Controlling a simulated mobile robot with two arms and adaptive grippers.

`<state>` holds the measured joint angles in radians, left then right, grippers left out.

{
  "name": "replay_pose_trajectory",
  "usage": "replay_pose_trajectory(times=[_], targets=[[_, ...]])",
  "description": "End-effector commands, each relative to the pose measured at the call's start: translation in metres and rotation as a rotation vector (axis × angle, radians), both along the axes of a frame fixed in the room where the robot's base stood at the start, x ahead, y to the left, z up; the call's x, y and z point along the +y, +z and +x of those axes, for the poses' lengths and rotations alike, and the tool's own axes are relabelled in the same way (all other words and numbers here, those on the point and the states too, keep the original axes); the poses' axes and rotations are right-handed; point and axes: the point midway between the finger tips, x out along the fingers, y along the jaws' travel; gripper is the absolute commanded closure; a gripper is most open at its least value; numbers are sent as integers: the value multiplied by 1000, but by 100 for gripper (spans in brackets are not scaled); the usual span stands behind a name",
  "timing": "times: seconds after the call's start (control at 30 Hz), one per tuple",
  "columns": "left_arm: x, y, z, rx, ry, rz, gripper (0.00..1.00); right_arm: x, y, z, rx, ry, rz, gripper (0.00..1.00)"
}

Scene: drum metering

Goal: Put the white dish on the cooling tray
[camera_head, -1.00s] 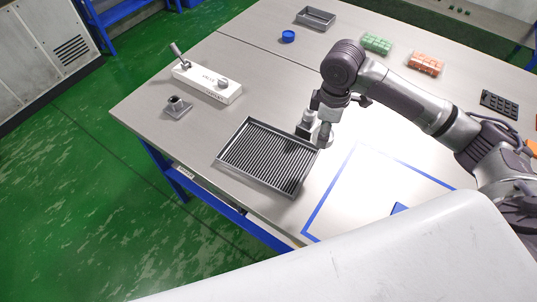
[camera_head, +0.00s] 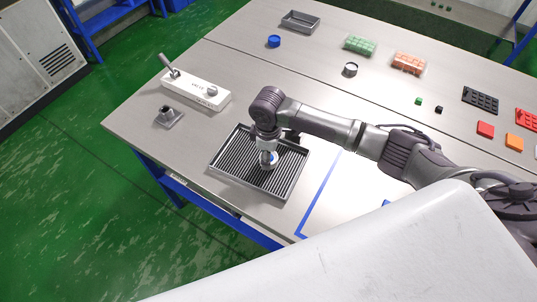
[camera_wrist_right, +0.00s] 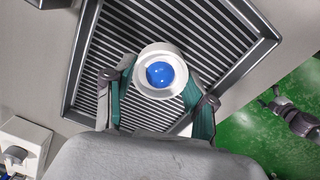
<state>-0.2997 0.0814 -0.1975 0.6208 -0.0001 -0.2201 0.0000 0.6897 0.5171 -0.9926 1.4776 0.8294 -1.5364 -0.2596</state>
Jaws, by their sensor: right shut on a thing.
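The white dish (camera_wrist_right: 139,76) is a small round cup with something blue and glossy in it. It shows in the right wrist view between the fingers of my right gripper (camera_wrist_right: 158,88), which is shut on it. In the head view the dish (camera_head: 271,165) is partly hidden by my right gripper (camera_head: 268,157). It is over the middle of the cooling tray (camera_head: 233,181), a dark rectangular tray with a slatted floor and raised rim. I cannot tell whether the dish touches the slats. The tray also fills much of the right wrist view (camera_wrist_right: 88,60).
A white valve block (camera_head: 205,92) with a lever and a small grey socket (camera_head: 168,117) stand left of the tray. A blue lid (camera_head: 274,41), a round container (camera_head: 350,69) and green (camera_head: 360,44) and orange (camera_head: 408,62) trays lie farther back. The table's front edge is close to the tray.

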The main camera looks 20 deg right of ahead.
Motion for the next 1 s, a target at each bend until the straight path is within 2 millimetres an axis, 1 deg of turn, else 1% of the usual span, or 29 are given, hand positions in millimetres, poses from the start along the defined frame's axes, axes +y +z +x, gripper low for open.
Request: replay_pose_trajectory(times=[0.1, 0.47, 0.5, 0.63, 0.9, 1.0], targets=[[-1, 3, 0, -1, -2, -1, 0, 0, -10, 0, -1, -1, -1, 79], [-1, 2, 0, -1, -4, -2, 0, 0, -14, 0, -1, 0, 0, 79], [-2, 2, 0, -1, -4, -2, 0, 0, -14, 0, -1, 0, 0, 41], [-2, 2, 0, -1, -3, -2, 0, 0, -14, 0, -1, 0, 0, 20], [-2, 2, 0, 0, -3, -3, 0, -1, -14, 0, -1, 0, 0, 19], [-2, 3, 0, 1, -2, -3, 0, -1, -11, 0, -2, 0, 0, 19]])
